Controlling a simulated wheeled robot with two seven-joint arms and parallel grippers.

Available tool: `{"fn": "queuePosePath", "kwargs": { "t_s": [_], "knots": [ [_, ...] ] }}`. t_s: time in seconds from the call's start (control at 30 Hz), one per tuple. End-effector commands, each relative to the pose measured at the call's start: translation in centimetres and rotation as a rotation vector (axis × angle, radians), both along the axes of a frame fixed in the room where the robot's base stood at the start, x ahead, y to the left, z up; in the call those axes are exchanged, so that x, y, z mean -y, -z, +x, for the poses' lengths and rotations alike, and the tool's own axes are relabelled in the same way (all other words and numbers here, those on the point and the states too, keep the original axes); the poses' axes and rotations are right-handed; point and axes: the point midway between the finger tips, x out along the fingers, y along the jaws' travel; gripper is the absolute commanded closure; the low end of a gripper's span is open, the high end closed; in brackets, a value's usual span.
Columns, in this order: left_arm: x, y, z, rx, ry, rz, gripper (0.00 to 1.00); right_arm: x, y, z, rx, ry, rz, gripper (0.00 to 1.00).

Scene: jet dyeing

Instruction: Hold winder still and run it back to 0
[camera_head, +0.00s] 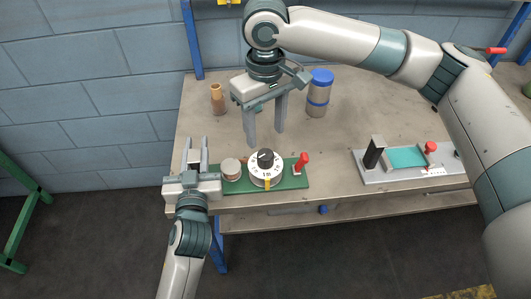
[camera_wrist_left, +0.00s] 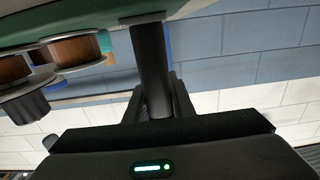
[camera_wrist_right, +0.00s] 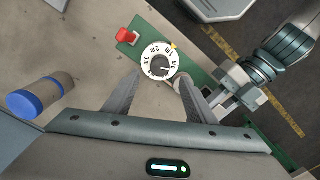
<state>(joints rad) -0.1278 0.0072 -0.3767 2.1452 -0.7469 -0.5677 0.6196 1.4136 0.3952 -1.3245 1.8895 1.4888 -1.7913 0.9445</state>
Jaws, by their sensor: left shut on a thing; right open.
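The winder is a green base (camera_head: 294,181) at the bench's front edge. It bears a white numbered dial (camera_head: 257,176) with a black knob (camera_head: 265,157), a small round spool (camera_head: 231,168) and a red-topped lever (camera_head: 301,161). My left gripper (camera_head: 196,146) is at the base's left end, shut on a dark post (camera_wrist_left: 150,65) below the green base in the left wrist view. My right gripper (camera_head: 265,136) is open and empty, above and behind the dial, fingers pointing down.
A blue-lidded jar (camera_head: 318,95) and a small brown bottle (camera_head: 217,99) stand behind my right gripper. A grey device (camera_head: 376,179) with a teal panel and red knob is at the right. Bare bench (camera_head: 335,142) lies between it and the winder.

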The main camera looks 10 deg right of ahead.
Motion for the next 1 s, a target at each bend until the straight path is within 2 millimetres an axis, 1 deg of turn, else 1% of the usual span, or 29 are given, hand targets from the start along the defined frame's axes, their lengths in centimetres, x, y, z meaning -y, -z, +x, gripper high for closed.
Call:
{"fn": "queuePosePath", "kwargs": {
  "t_s": [0.03,0.3,0.5,0.7,1.0],
  "knots": [
    [0.0,0.0,0.0,0.000,0.000,0.000,1.00,0.0,0.9,0.0,-0.002,0.000,0.000,0.49],
    [0.0,0.0,0.0,0.000,0.000,0.000,1.00,0.0,5.3,0.0,-0.002,0.001,-0.001,0.49],
    [0.0,0.0,0.0,0.000,0.000,0.000,1.00,0.0,8.0,0.0,-0.001,0.001,0.000,0.49],
    [0.0,0.0,0.0,0.000,0.000,0.000,1.00,0.0,9.1,0.0,0.001,0.000,0.000,0.49],
    [0.0,0.0,0.0,0.000,0.000,0.000,1.00,0.0,9.2,0.0,0.001,0.000,0.000,0.49]
  ]
}}
